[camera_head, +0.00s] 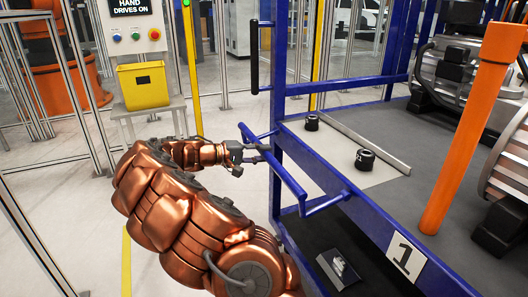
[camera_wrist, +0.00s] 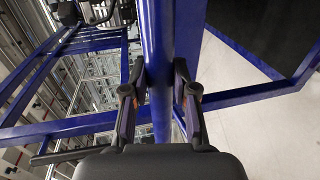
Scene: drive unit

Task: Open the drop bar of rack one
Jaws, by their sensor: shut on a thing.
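Rack one is a blue frame (camera_head: 345,185) with a white plate marked "1" (camera_head: 406,256) at its front right. Its drop bar (camera_head: 291,182) is a blue bar standing out from the rack's near left side on short arms. My gripper (camera_head: 262,152) is at the bar, left of the rack's upright post. In the wrist view the fingers of my gripper (camera_wrist: 160,80) lie on both sides of the blue bar (camera_wrist: 158,45), shut on it. The fingertips are small and partly hidden in the head view.
Two black cylindrical parts (camera_head: 365,160) stand on the rack's grey shelf, beside a metal strip. An orange post (camera_head: 465,140) rises at the right. A yellow bin (camera_head: 142,86) and control panel (camera_head: 133,26) stand behind my arm. The floor left of the rack is clear.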

